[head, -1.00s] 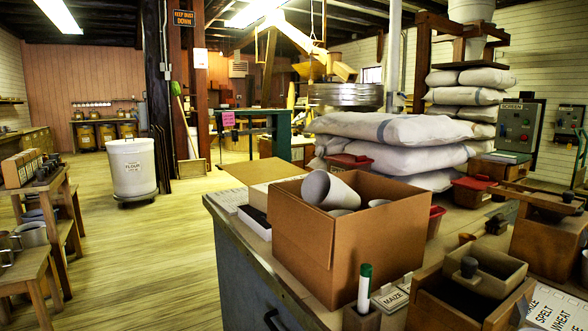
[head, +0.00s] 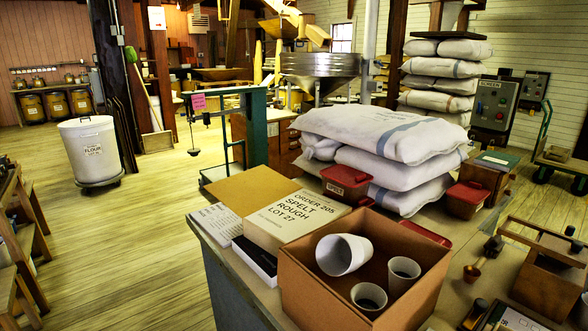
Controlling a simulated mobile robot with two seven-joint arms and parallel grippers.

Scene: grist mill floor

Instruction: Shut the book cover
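A thick block with cream pages (head: 290,215) lies on the near bench, printed "ORDER 205 SPELT ROUGH LOT 27"; it looks like the book. A flat tan panel (head: 245,190), seemingly its cover, spreads open from its far left side, leaving the printed face exposed. The cardboard box in front is close to the block's near right corner. Neither of my grippers is in view.
The open cardboard box (head: 340,292) holds a tipped white cup (head: 344,254) and two upright ones. A white keypad-like slab (head: 216,224) and a black-and-white box (head: 254,260) lie left of the block. Red lidded tub (head: 346,183) and flour sacks (head: 380,133) stand behind.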

